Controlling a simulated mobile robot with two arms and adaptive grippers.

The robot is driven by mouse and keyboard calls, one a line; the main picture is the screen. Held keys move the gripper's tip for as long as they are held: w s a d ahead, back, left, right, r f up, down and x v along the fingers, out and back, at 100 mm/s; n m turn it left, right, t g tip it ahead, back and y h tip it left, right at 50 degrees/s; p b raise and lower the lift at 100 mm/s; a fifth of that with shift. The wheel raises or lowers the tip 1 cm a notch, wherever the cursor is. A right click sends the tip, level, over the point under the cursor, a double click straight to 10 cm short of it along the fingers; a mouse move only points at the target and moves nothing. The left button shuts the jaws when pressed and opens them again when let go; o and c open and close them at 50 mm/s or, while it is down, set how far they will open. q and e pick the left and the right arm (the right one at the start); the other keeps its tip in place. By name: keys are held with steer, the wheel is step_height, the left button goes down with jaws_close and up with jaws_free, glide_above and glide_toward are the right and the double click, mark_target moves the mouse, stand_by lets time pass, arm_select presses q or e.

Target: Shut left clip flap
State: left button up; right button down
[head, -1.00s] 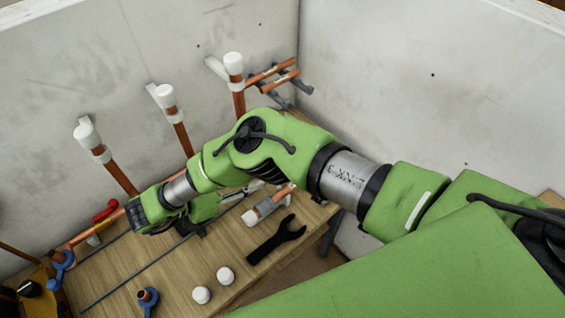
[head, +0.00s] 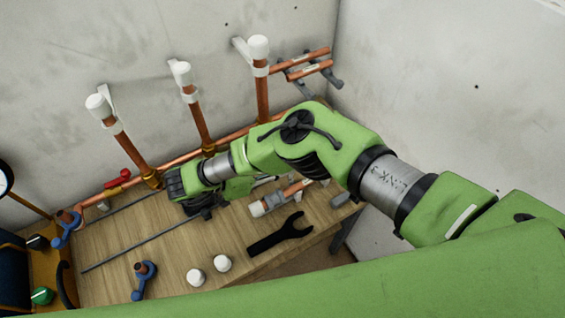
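Three upright copper pipes with white caps stand along the wall, each with a white clip near its top. The left clip (head: 114,128) is around the left pipe (head: 134,154), below its cap (head: 97,105). A white strip (head: 107,96) stands up behind that cap; I cannot tell how far its flap is open. My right gripper (head: 190,199) comes in from the right, low over the bench and right of the left pipe's foot, apart from the clip. Its fingertips are hidden or too dark to read. My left gripper is out of view.
The wooden bench (head: 120,232) holds a black wrench (head: 278,235), two white caps (head: 196,277), a blue-handled valve (head: 143,275) and a capped copper piece (head: 272,204). A red-handled valve (head: 118,180) sits by the left pipe. Clipped copper stubs (head: 300,62) are on the wall near the corner.

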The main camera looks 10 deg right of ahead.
steer(key=shift+s+d+r+m+t+y, duration=0.1)
steer(key=shift+s+d+r+m+t, duration=0.1)
steer(key=shift+s+m+t, duration=0.45)
steer(key=shift+s+d+r+m+t+y, duration=0.15)
steer(key=shift+m+t, duration=0.35)
steer(key=shift+m, duration=0.45)
steer(key=shift+s+d+r+m+t+y, duration=0.1)
steer(key=shift+s+d+m+t, duration=0.2)
steer(key=shift+m+t, duration=0.4)
steer(key=c, duration=2)
jaws_free()
steer(key=shift+s+a+f, duration=0.1)
steer(key=shift+a, duration=0.05)
step_height(320, 180, up, 10)
steer(key=shift+f+g, duration=0.1)
steer(key=shift+g, duration=0.15)
